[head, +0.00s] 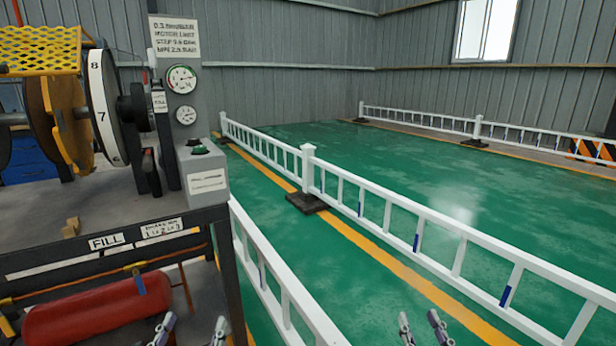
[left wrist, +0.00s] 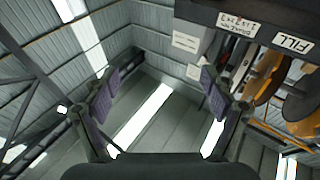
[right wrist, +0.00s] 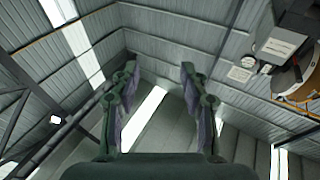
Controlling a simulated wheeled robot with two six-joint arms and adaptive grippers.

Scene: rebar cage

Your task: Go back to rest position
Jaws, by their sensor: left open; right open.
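My left gripper (head: 190,329) shows at the bottom edge of the head view, in front of the workbench. Its two fingertips are apart with nothing between them. My right gripper (head: 422,328) shows at the bottom edge, right of the middle, over the green floor by the white fence. Its fingertips are apart and empty. The left wrist view shows the left fingers (left wrist: 160,90) spread wide, pointing up at the roof. The right wrist view shows the right fingers (right wrist: 158,85) spread apart and empty, also facing the roof.
A workbench (head: 228,270) with a wheel machine (head: 105,105), gauges (head: 181,79) and a control box (head: 205,180) stands at the left. A red tank (head: 95,312) lies beneath it. White fences (head: 307,170) cross the green floor (head: 400,160), which is otherwise clear.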

